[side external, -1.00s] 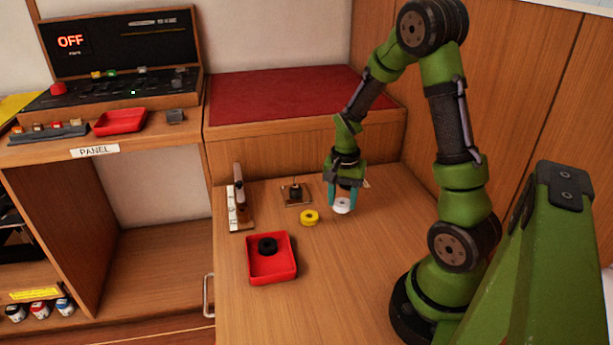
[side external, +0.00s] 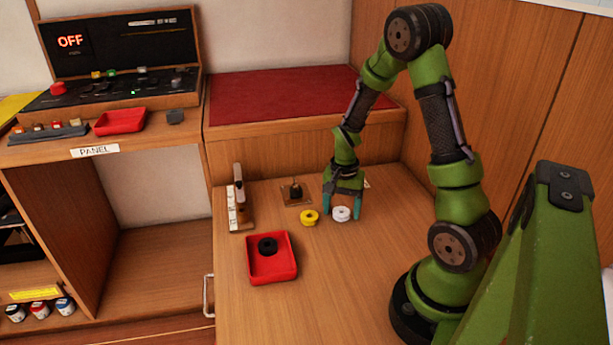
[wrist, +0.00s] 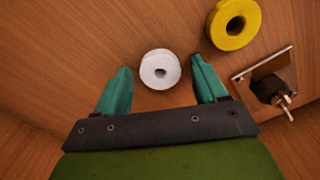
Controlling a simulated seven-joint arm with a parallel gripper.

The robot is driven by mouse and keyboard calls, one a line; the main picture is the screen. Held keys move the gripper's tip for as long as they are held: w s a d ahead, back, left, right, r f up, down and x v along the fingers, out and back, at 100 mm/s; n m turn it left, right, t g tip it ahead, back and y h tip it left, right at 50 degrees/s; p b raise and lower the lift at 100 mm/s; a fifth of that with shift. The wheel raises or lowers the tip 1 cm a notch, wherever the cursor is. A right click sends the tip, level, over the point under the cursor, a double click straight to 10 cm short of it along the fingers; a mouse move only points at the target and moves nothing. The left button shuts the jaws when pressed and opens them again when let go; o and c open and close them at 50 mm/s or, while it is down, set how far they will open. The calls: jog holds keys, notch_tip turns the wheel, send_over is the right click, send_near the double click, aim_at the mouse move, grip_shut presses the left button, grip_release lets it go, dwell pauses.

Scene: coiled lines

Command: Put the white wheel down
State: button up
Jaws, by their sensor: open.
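The white wheel (side external: 341,214) lies flat on the wooden table, just right of the yellow wheel (side external: 309,217). In the wrist view the white wheel (wrist: 160,69) sits between and slightly beyond the two teal fingertips, with a gap on each side. My gripper (side external: 341,212) is open, with its fingers low on either side of the white wheel. It also shows open in the wrist view (wrist: 164,80). The yellow wheel (wrist: 234,24) is at the upper right there, apart from my fingers.
A red tray (side external: 287,277) holding a black wheel (side external: 267,245) stands at the front left. A small plate with a dark peg (side external: 296,191) and an upright stand (side external: 239,200) are behind. The table in front of the white wheel is clear.

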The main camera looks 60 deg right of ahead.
jog(key=shift+r, duration=0.15)
notch_tip(320, 180, up, 12)
jog(key=s+a+r+n+t, duration=0.1)
jog(key=a+r+n+t, duration=0.1)
jog(key=a, duration=0.5)
jog(key=s+a+r+n+t+y, duration=0.1)
jog(key=s+a+r+n+t, duration=0.1)
jog(key=a+r+n, duration=0.3)
jog(key=s+a+r+n+t+y, duration=0.1)
jog(key=s+a+r+n+t, duration=0.1)
jog(key=a, duration=0.6)
notch_tip(320, 180, up, 3)
jog(key=shift+a+f+n+t, duration=0.1)
jog(key=shift+a+n+t, duration=0.2)
jog(key=shift+n+t, duration=0.45)
